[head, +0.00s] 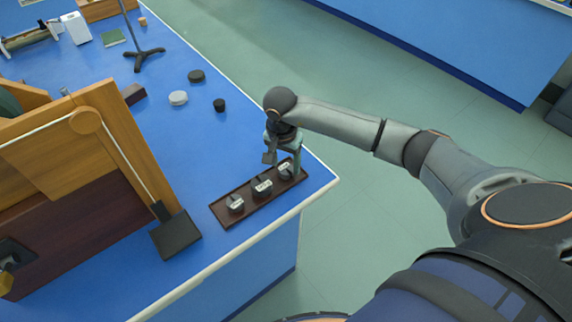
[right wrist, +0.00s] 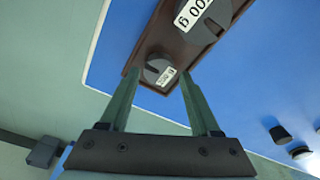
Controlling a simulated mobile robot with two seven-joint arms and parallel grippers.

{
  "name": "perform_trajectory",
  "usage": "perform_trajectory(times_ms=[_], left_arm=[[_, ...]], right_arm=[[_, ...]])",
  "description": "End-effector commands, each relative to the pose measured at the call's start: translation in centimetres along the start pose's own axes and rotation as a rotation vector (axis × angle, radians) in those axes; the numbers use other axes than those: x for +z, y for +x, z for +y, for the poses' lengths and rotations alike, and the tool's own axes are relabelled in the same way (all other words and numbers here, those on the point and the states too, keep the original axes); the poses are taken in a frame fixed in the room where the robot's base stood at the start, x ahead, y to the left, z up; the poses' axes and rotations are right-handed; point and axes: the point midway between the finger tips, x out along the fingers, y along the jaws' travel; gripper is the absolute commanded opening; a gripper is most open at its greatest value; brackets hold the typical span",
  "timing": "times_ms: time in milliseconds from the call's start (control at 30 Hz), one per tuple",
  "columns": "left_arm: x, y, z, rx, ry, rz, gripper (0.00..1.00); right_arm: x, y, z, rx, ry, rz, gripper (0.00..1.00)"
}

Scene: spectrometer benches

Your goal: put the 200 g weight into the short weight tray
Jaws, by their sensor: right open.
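A dark brown tray (head: 222,213) lies near the bench corner in the head view and holds three dark weights with white labels in a row: a left one (head: 236,205), a middle one (head: 262,187) and a right one (head: 286,170). My right gripper (head: 284,161) points down over the right end of the tray. In the right wrist view my gripper (right wrist: 159,74) is open, with the end weight (right wrist: 155,66) just beyond its fingertips. A bigger weight (right wrist: 212,22) has a partly cut-off label ending in 00 g. The end weight's label is too small to read surely. My left gripper is not in view.
A wooden cabinet-like instrument (head: 110,130) with a black block (head: 176,235) stands left of the tray. Several discs, including a grey one (head: 178,98) and a small black one (head: 219,105), lie farther back. A black stand (head: 143,55) is behind them. Bench between tray and discs is clear.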

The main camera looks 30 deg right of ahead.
Motion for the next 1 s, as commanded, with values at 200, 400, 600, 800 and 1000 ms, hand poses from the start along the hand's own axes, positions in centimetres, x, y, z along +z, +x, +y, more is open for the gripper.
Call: perform_trajectory(times_ms=[200,400,600,800,1000], left_arm=[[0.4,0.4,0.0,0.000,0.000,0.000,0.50],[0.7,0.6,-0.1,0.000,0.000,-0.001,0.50],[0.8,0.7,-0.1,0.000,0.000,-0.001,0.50],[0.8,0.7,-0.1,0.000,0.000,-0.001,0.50],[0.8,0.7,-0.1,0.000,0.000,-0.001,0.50]], right_arm=[[-0.1,-4.8,-0.1,-0.004,-0.001,0.004,0.64],[-0.1,-8.6,0.0,-0.001,-0.001,0.004,0.64],[0.0,-10.4,0.0,0.001,0.000,0.001,0.64],[0.0,-10.7,0.1,0.003,0.000,0.000,0.64],[0.0,-10.6,0.1,0.002,0.000,0.000,0.64]])
